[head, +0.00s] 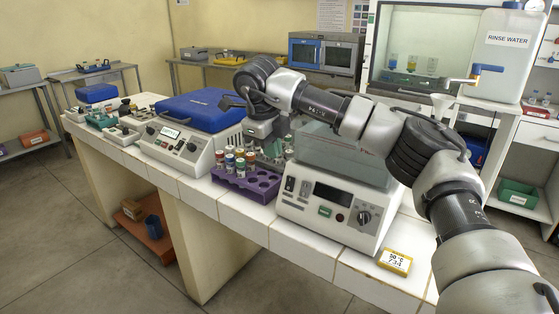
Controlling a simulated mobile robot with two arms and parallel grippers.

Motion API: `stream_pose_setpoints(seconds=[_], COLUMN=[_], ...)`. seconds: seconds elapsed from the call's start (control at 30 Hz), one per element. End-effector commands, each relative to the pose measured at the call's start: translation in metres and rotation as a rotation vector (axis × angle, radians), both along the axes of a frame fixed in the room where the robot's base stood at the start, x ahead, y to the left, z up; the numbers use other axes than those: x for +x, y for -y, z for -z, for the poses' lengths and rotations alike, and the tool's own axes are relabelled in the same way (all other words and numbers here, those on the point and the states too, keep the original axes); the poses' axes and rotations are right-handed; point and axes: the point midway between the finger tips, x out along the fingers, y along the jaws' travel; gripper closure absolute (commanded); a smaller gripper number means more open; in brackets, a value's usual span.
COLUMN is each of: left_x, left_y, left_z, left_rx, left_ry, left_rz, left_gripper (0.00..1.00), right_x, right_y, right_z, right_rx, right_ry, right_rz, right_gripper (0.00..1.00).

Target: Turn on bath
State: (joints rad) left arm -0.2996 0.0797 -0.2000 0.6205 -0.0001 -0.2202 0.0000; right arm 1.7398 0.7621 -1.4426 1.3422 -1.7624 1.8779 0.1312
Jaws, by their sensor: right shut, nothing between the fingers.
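A white bench unit with a translucent grey lid, likely the bath (330,214), stands at the front right of the tiled bench. Its display (333,194) is dark. A green switch (325,211) and a round dark knob (364,217) are on its front panel. My right arm reaches in from the right, passing over this unit and hiding part of its lid. My right gripper (268,138) is shut and empty, pointing down behind the purple rack, left of the bath; its fingertips are hard to make out. My left gripper is not in view.
A purple rack (262,189) with several capped tubes stands left of the bath. Further left is a blue-lidded unit (183,148) with a lit display. A yellow card (394,262) lies at the bench's right front. A rinse water tank (503,55) stands behind.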

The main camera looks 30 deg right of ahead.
Motion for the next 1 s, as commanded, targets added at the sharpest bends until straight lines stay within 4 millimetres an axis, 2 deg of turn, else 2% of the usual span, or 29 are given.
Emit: stream_pose_setpoints(seconds=[0.43,0.7,1.0], left_x=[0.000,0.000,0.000], left_y=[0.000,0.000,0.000], left_z=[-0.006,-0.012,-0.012], left_rx=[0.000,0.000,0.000], left_ry=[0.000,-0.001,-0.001], left_rz=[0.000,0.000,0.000], left_gripper=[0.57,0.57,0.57], right_x=[0.008,0.020,0.023], right_y=[0.021,0.051,0.056], right_z=[0.088,0.098,0.100], right_rx=[0.000,0.000,0.001], right_ry=[-0.005,-0.002,-0.001], right_rz=[0.001,0.001,-0.001], right_gripper=[1.00,1.00,1.00])
